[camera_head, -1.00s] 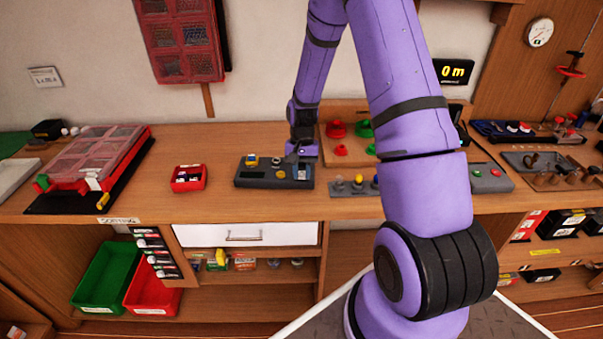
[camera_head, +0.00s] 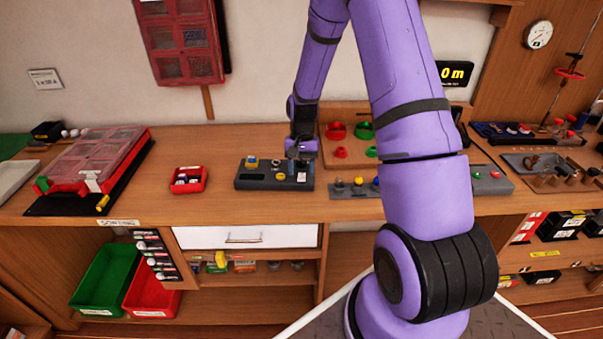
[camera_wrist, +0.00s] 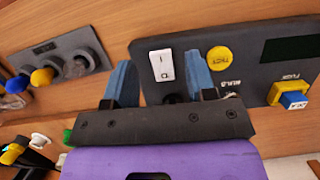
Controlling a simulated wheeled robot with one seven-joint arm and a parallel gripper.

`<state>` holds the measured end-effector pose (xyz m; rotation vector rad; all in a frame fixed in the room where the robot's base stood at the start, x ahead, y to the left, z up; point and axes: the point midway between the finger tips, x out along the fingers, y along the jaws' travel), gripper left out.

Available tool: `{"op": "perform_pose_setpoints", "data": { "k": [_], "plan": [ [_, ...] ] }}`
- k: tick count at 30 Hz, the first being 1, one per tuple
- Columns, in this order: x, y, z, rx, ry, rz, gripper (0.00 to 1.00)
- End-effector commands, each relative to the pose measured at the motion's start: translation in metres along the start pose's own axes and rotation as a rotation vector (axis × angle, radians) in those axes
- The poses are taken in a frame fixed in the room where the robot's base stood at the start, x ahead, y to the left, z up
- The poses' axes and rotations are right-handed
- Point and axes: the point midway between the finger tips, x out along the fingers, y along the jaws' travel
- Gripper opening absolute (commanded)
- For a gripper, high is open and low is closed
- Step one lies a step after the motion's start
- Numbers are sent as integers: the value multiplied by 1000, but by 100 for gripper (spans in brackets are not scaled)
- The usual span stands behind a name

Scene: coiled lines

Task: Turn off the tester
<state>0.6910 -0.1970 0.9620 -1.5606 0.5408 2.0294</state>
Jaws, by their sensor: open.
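The tester is a dark grey box (camera_head: 250,183) on the bench, below and in front of my gripper (camera_head: 302,151) in the head view. In the wrist view, the tester (camera_wrist: 262,73) carries a white rocker switch (camera_wrist: 161,66), a round yellow button (camera_wrist: 220,58), a dark display (camera_wrist: 291,48), a dark knob and a yellow-and-blue fuse piece (camera_wrist: 292,99). My gripper (camera_wrist: 159,58) is open and empty, with its blue fingers on either side of the rocker switch in the picture. I cannot tell whether they touch the box. Which side of the rocker is pressed is unclear.
A grey strip with knobs (camera_wrist: 62,68) lies beside the tester. A small red bin (camera_head: 188,180) stands left of it, and a wooden board with red and green pieces (camera_head: 337,115) stands behind. Bare bench shows between the red bin and the tester.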

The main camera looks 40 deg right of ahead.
Motion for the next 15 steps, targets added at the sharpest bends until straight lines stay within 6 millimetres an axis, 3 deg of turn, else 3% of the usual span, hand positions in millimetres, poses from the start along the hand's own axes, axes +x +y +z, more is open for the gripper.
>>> {"op": "perform_pose_setpoints", "data": {
  "k": [9,15],
  "plan": [
    [-60,0,0,1,4,-1,51],
    [-84,0,0,0,2,-1,51]
  ]
}}
